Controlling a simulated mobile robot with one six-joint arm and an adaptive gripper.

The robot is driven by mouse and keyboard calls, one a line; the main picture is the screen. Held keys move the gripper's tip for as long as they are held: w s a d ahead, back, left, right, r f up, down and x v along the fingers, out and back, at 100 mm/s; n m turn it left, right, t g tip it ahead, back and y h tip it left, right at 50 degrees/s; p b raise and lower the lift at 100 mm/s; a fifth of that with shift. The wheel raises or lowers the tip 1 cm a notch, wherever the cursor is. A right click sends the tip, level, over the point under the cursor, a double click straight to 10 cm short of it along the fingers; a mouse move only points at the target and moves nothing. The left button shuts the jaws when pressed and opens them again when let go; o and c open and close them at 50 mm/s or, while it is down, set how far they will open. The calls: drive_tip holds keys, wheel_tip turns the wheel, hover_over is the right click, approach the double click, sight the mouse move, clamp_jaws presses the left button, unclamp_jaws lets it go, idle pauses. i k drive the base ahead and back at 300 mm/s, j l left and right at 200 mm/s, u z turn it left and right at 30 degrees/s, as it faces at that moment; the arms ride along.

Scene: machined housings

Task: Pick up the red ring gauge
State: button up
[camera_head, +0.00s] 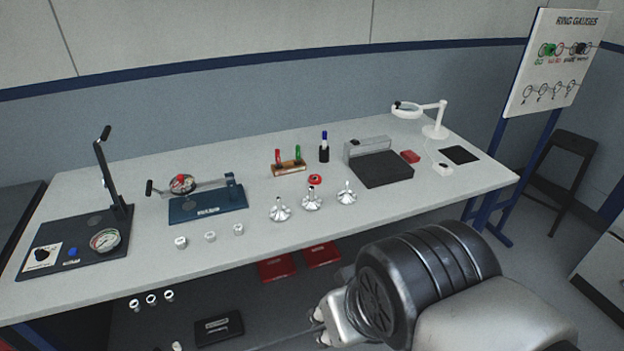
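A small red ring (315,180), which looks like the red ring gauge, lies on the workbench (110,285) near its middle, just behind several silver funnel-shaped parts. My arm reaches in from the lower right, in front of the bench. What looks like my gripper (321,327) is at the arm's left end, low in the picture, well in front of and below the red ring and apart from it. Only a small part of it shows, and I cannot tell whether its fingers are open or shut.
A wooden stand (289,168) with red and green handled gauges is behind the ring. Silver funnel-shaped parts (311,200) stand in front. A black-topped block (382,170) is to the right, a blue fixture (208,204) to the left. A ring gauges board (556,62) stands far right.

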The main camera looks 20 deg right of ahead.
sight(315, 179)
drive_tip(key=i+l+z, duration=0.35)
drive_tip(key=i, duration=0.15)
drive_tip(key=i+z, duration=0.35)
drive_tip(key=i, duration=0.15)
drive_tip(key=i+z, duration=0.35)
drive_tip(key=i, duration=0.2)
